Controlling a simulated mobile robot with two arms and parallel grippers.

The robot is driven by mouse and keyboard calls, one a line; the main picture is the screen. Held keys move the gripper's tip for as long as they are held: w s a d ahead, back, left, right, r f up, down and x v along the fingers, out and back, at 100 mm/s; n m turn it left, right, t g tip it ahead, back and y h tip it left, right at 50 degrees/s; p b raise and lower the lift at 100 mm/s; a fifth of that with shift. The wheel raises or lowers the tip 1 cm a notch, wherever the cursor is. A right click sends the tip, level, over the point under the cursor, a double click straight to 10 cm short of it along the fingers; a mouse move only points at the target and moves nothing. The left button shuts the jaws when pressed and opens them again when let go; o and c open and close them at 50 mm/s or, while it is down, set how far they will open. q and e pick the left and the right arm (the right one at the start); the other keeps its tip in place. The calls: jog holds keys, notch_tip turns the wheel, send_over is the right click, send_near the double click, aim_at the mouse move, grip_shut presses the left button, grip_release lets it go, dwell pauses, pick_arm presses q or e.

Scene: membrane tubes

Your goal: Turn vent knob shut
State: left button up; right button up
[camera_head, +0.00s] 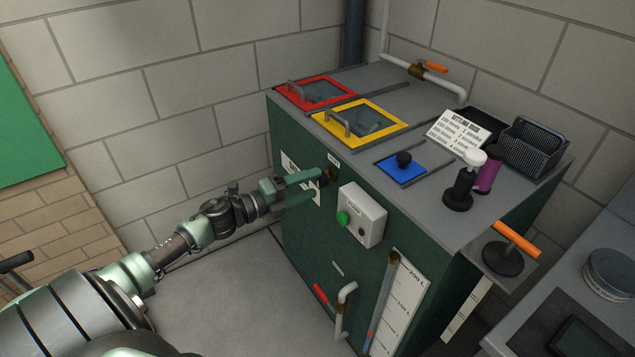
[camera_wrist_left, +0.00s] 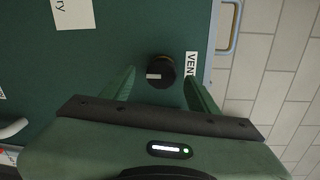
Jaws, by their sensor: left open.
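The vent knob (camera_wrist_left: 160,72) is a round black knob with a pale pointer line, on the dark green front of the cabinet. In the left wrist view a white label reading VEN (camera_wrist_left: 191,64) is beside it, partly covered by a finger. In the head view the knob (camera_head: 328,175) shows small and dark near the cabinet's top front edge. My left gripper (camera_head: 318,186) is open in front of the panel. In the wrist view its fingers (camera_wrist_left: 160,88) lie on either side of the knob, with visible gaps; I cannot tell their distance from the panel. My right gripper is not in view.
A white box with a green button (camera_head: 362,215) sticks out of the panel right of the knob. The cabinet top holds red (camera_head: 316,92) and yellow (camera_head: 360,121) framed hatches, a blue plate with a black knob (camera_head: 402,167), bottles and a basket (camera_head: 533,147). Floor in front is clear.

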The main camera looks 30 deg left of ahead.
pick_arm(q)
jog(key=v, duration=0.4)
jog(key=shift+s, duration=0.15)
jog(key=shift+a, duration=0.1)
jog(key=s+a+f+n+g+y+p, duration=0.1)
jog(key=s+f+n+g+y, duration=0.3)
jog(key=f, duration=0.7)
jog(key=s+a+f+n+y, duration=0.1)
jog(key=s+f+n, duration=0.45)
jog(key=f, duration=0.55)
jog(key=s+a+f+n+g+y+p, duration=0.1)
jog(key=s+f+n+y, duration=0.3)
jog(key=f, duration=0.7)
jog(key=s+d+f+n+g+h, duration=0.1)
jog(key=s+d+f+n+g, duration=0.1)
jog(key=s+d+f, duration=0.4)
jog(key=s+d+f+n+g+p, duration=0.1)
jog(key=s+d+f+n+g, duration=0.2)
jog(key=s, duration=1.1)
jog(key=s+d+f+n+g+h, duration=0.1)
jog(key=s+d+f+n+g, duration=0.2)
jog(key=s+d+f, duration=0.6)
jog(key=shift+s+d+g+h+p, duration=0.3)
jog(key=shift+s+d+g, duration=0.6)
jog(key=shift+s+g, duration=0.15)
